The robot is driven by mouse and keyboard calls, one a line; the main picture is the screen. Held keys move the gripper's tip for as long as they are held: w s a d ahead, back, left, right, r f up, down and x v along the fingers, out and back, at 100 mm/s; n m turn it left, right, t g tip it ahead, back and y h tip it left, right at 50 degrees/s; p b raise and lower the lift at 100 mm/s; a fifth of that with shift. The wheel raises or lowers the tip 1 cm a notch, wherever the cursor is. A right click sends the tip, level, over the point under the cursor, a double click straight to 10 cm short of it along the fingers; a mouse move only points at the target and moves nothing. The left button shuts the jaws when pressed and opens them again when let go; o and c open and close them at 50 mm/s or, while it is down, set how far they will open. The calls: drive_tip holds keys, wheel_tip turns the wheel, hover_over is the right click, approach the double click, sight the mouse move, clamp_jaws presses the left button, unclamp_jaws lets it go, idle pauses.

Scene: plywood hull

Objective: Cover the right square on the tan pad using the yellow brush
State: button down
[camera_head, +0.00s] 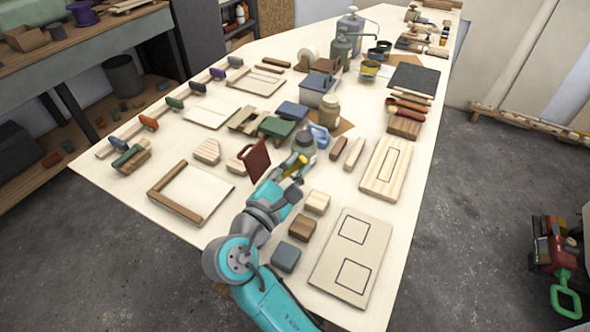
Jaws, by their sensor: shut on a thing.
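The tan pad (349,252) lies flat at the front right of the pale table. It bears two dark square outlines, a far one (353,230) and a near one (354,276); both look bare inside. In this picture they lie one behind the other, so I cannot tell which is the right one. My gripper (287,174) is left of and beyond the pad, shut on the yellow brush (296,165). Only a short yellow part shows; the rest is hidden or blurred. A dark red flat piece (257,160) stands tilted beside the gripper; I cannot tell whether it touches.
Wooden blocks (301,228) and a grey-blue block (286,257) stand between my arm and the pad. A tan board with one rectangle (378,184) lies beyond the pad. Jars and a blue-handled tool (319,136) crowd the area past my gripper.

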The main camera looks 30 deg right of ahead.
wheel_tip(320, 180, up, 6)
idle(0.8)
idle(0.6)
